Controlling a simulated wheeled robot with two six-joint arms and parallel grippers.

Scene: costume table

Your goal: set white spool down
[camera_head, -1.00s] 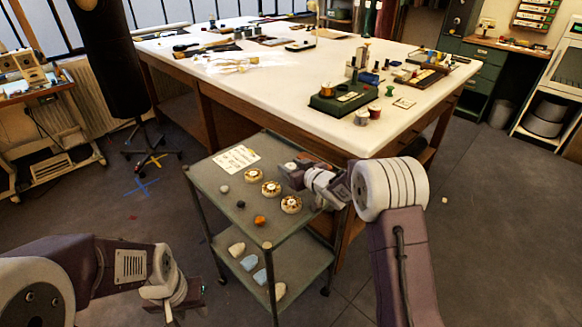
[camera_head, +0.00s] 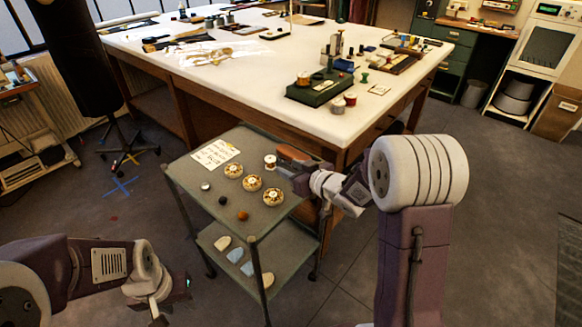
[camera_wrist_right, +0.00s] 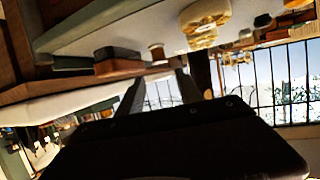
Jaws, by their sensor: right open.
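The white spool (camera_head: 270,162) stands upright on the top shelf of the grey cart (camera_head: 235,215), beyond the row of round cream-and-brown pieces (camera_head: 252,183). My right gripper (camera_head: 284,171) is just to the right of the spool, low over the cart's right edge. In the right wrist view, which is upside down, its two fingers (camera_wrist_right: 158,88) are apart with nothing between them.
A reddish-brown block (camera_head: 292,153) lies close behind my right gripper.

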